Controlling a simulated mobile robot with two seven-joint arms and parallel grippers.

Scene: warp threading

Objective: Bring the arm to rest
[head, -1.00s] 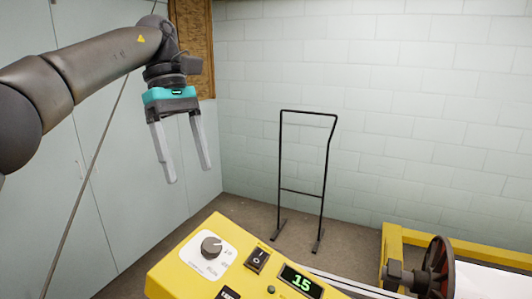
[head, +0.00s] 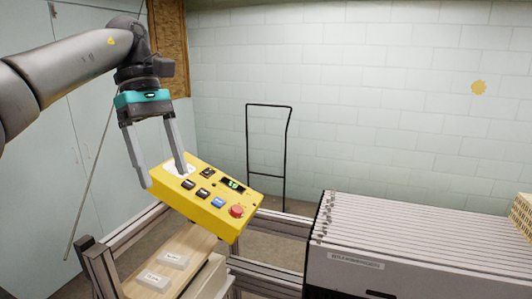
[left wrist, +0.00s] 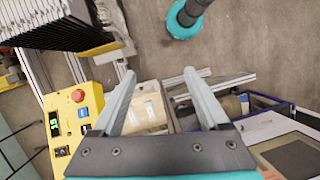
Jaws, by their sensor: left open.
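My left gripper (head: 163,178) hangs fingers-down at the left of the head view, with a teal band above two grey fingers. Its fingers are apart and nothing is between them. In the head view its fingertips overlap the near left end of a yellow control panel (head: 205,213). The panel has a lit display, several buttons and a red knob. My right gripper is not in view.
A wooden board (head: 185,243) with two white labelled blocks lies below the panel, beside aluminium rails (head: 265,268). A black frame stand (head: 290,150) is near the brick wall. Grey cabinets (head: 40,190) stand behind my arm.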

